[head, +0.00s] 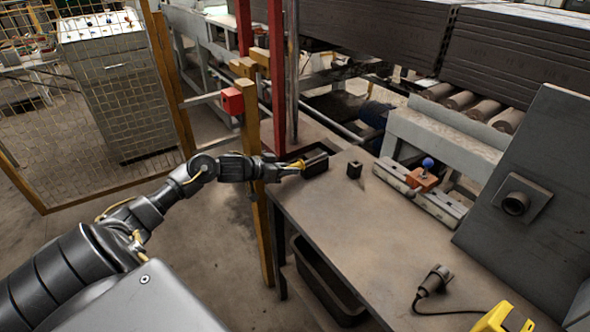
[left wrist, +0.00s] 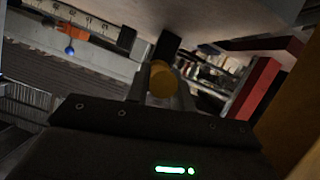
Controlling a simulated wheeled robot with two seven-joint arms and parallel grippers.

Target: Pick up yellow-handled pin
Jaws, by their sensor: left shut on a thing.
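The yellow-handled pin (head: 297,165) is at the end of my left arm, over the far left corner of the table (head: 350,215). Its round, amber-yellow handle end shows between the fingers in the left wrist view (left wrist: 162,82). My left gripper (head: 292,167) is shut on the yellow handle. The pin's shaft is hidden. A dark block or holder (head: 317,165) is right beside the fingertips; I cannot tell whether the pin is still in it. My right gripper is in neither view.
A small black block with a hole (head: 354,169) stands on the table. An orange fixture with a blue knob (head: 425,176) is behind it. A yellow post (head: 255,140) rises close to my left wrist. A dark connector with cable (head: 433,283) lies in front; the table's middle is clear.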

